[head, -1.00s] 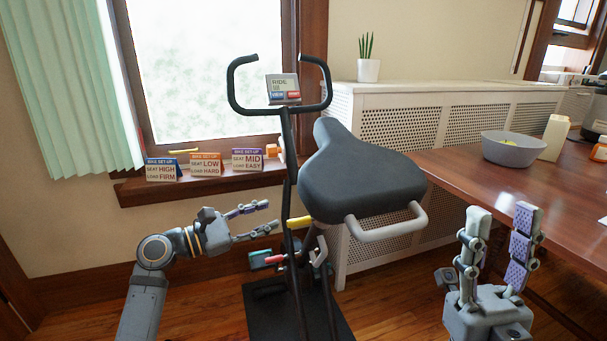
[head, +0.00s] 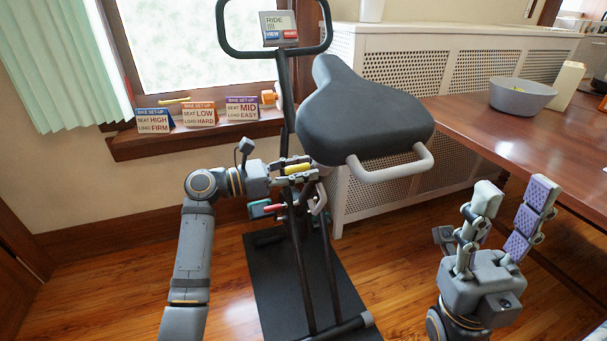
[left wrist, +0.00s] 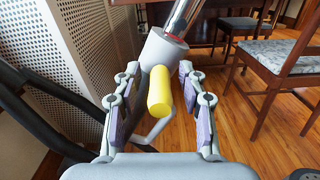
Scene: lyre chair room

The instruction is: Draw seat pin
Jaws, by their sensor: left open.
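The seat pin is a yellow cylinder (left wrist: 160,91) on the grey collar (left wrist: 163,47) of the bike's seat post. In the left wrist view it lies between the two fingers of my left gripper (left wrist: 158,108), with a gap on each side. In the head view the yellow pin (head: 298,169) shows between the fingers of my left gripper (head: 296,173), below the bike seat (head: 362,108). My left gripper is open around the pin. My right gripper (head: 511,200) is open and empty at the right, in front of the table.
Three set-up cards (head: 198,113) stand on the window sill. A red lever (head: 272,208) sits on the bike below the pin. A light grey handle (head: 390,168) sticks out behind the seat. The wooden table (head: 470,120) stands at the right.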

